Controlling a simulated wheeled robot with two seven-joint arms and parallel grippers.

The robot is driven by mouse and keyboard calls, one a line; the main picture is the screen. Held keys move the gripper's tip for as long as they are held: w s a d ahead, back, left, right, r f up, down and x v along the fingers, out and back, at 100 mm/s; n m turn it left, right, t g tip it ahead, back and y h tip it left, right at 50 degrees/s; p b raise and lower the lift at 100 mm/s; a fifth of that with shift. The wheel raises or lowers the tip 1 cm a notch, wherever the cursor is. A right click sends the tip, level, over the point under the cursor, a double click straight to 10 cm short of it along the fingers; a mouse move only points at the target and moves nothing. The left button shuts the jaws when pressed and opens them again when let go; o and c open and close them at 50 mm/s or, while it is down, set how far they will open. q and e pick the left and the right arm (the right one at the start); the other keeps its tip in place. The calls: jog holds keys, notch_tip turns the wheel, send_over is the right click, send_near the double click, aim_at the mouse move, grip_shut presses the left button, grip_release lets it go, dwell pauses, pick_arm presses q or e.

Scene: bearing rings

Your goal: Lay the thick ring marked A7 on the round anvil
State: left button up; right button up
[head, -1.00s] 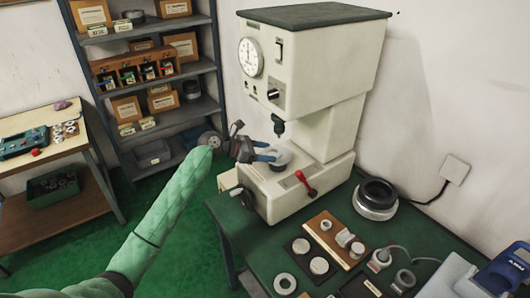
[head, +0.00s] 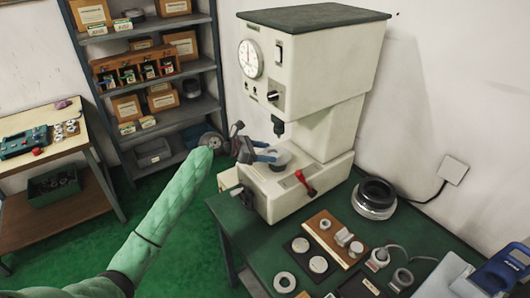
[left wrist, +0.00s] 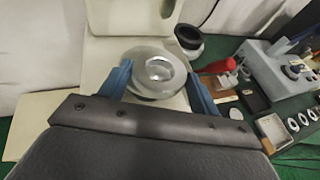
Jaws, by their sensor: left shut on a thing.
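My left gripper (head: 268,155) reaches in from the left to the base of the white press, under its spindle. It also shows in the left wrist view (left wrist: 160,86), with its blue fingers shut on a thick grey metal ring (left wrist: 145,57), one finger on each side. The ring (head: 282,158) lies flat, at the round anvil's place on the press base. The ring and hand hide most of the anvil, and I cannot tell whether the ring touches it. No A7 mark is readable. My right gripper is not in view.
The press (head: 310,80) stands on a green bench (head: 233,225). A red-handled lever (head: 305,182) sticks out at its front. A large dark-topped ring (head: 375,198) stands to its right. A wooden block (head: 331,238) with metal parts and a loose washer (head: 285,282) lie in front.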

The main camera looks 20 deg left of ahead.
pick_arm(q)
jog(key=shift+f, duration=0.45)
jog(key=o, duration=1.3)
